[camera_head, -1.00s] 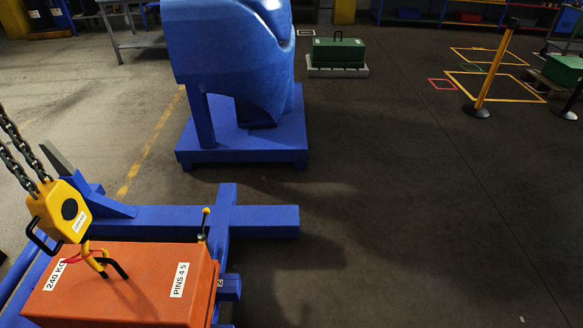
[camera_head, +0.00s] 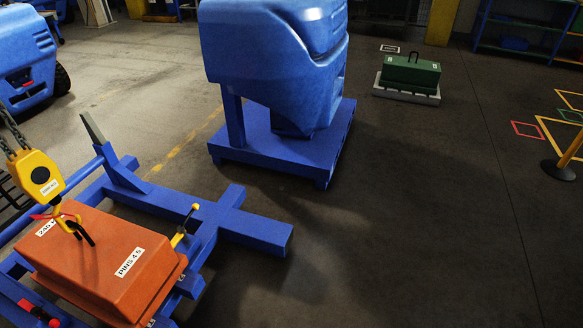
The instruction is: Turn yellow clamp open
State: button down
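The yellow clamp (camera_head: 180,238) sits on the blue frame (camera_head: 255,228) at the right rear corner of the orange counterweight (camera_head: 100,255). Its lever slants up to a small yellow knob, close beside the weight; I cannot tell its exact latch state. The orange weight, labelled "PINS 4.5", rests in the frame. A yellow hoist hook block (camera_head: 40,178) hangs on chains, its hook at the handle on top of the weight. My gripper is not in view.
A red-handled clamp (camera_head: 38,312) is at the frame's lower left. A large blue machine body on a blue pallet (camera_head: 250,155) stands behind. A green weight (camera_head: 410,75) sits further back. The floor to the right is clear, with a yellow post (camera_head: 565,160) at the edge.

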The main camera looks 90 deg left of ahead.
aim_at(181, 234)
jog(key=u, duration=2.5)
jog(key=i, duration=2.55)
jog(key=u, duration=2.4)
jog(key=i, duration=0.5)
jog(key=z, duration=0.4)
